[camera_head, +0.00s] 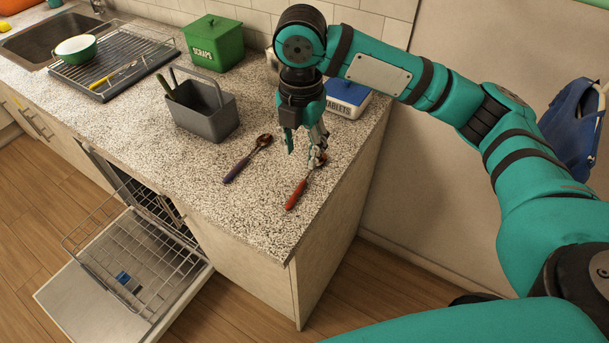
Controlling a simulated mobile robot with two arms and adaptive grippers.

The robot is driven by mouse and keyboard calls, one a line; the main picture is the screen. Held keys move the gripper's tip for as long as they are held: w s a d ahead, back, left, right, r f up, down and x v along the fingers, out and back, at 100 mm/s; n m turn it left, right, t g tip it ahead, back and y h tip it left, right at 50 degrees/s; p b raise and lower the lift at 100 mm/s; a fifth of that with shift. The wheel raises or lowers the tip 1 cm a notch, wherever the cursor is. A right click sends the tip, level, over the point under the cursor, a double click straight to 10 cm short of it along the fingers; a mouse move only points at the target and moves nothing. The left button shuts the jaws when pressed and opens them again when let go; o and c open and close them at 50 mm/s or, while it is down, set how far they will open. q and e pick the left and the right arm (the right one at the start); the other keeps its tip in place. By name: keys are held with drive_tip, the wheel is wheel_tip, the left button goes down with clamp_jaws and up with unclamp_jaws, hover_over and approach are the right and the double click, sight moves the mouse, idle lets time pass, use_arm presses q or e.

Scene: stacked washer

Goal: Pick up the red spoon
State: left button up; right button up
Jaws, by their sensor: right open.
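The red spoon (296,193) lies on the speckled countertop near its right front corner, handle toward the front edge. Its bowl end is partly hidden behind my right gripper (303,158). My right gripper is open and points down at the bowl end of the red spoon; I cannot tell whether a finger touches it. A second spoon with a dark purple handle (238,169) lies to the left, apart from the gripper. My left gripper is not in view.
A grey caddy (207,121), green scraps bin (213,43) and blue-and-white tablets box (346,98) stand behind. A drying rack (112,60) with a bowl (76,48) sits by the sink. The dishwasher (120,265) is open below. The counter's front strip is clear.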

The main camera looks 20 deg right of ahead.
approach(299, 188)
drive_tip(key=shift+s+d+f+p, duration=0.1)
drive_tip(key=shift+d+f+p, duration=0.05)
drive_tip(key=shift+f, duration=0.35)
drive_tip(key=shift+s+d+f+p, duration=0.1)
drive_tip(key=shift+f+p, duration=0.05)
drive_tip(key=shift+f, duration=0.3)
drive_tip(key=shift+w+f, duration=0.1)
drive_tip(key=shift+f, duration=0.85)
drive_tip(key=shift+a+f+p, duration=0.1)
drive_tip(key=shift+f+p, duration=0.2)
drive_tip(key=shift+f, duration=0.05)
wheel_tip(299, 188, down, 4)
drive_tip(key=shift+a+r+p, duration=0.15)
drive_tip(key=shift+r+p, duration=0.05)
drive_tip(key=shift+p, duration=0.2)
drive_tip(key=shift+f, duration=0.35)
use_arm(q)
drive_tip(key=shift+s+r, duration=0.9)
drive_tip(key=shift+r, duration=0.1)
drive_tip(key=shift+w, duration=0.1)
use_arm(e)
drive_tip(key=shift+c, duration=0.2)
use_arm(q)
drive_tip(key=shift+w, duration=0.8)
use_arm(e)
clamp_jaws()
